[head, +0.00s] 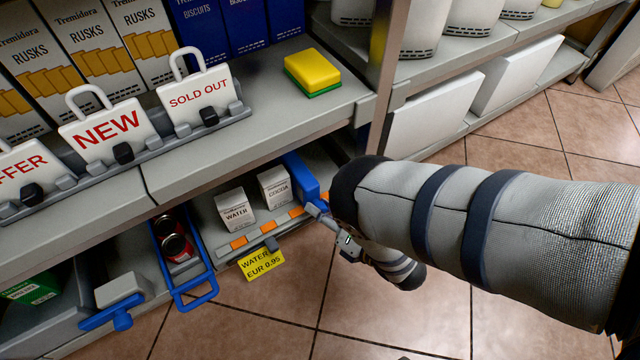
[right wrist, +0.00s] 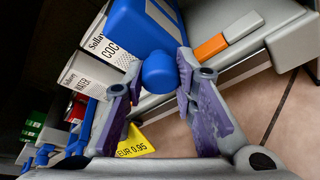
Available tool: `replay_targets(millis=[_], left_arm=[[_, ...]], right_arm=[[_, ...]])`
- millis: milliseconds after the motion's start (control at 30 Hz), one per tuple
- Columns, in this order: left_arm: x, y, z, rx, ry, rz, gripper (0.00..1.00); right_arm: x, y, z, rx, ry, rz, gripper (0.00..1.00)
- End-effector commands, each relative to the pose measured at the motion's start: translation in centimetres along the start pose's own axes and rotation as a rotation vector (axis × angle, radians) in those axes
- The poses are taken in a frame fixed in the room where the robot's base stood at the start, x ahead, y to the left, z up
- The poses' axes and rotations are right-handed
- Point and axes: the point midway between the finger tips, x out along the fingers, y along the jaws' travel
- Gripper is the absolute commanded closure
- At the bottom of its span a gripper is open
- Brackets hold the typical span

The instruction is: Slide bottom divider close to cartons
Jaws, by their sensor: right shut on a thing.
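On the bottom shelf in the head view stand a white water carton (head: 235,211) and a white cocoa carton (head: 275,188). A blue divider (head: 302,180) stands just right of the cocoa carton. In the right wrist view the divider (right wrist: 138,28) is beside the cocoa carton (right wrist: 104,48), with little or no gap; contact cannot be told. The water carton (right wrist: 84,76) is beyond. My right gripper (head: 322,212) is at the divider's front end. In the wrist view its fingers (right wrist: 155,80) are around the divider's round blue knob (right wrist: 159,73). My left gripper is not in view.
A yellow price tag (head: 262,264) hangs from the bottom shelf's front. Left of the cartons is a blue wire frame (head: 184,290) with red cans (head: 176,246). The upper shelf (head: 230,150) overhangs the cartons. The tiled floor in front is clear.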

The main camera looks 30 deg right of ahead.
Motion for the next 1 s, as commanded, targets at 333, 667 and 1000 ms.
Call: replay_targets(millis=[333, 667, 1000], left_arm=[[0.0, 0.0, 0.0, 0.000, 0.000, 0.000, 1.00], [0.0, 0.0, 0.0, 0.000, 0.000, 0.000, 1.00], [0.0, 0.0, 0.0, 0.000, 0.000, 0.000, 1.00]], right_arm=[[0.3, 0.1, 0.1, -0.001, -0.001, 0.004, 0.55], [-0.1, 0.0, 0.0, 0.000, 0.000, 0.002, 0.55], [-6.4, 0.0, 0.0, -0.001, 0.001, 0.001, 0.55]])
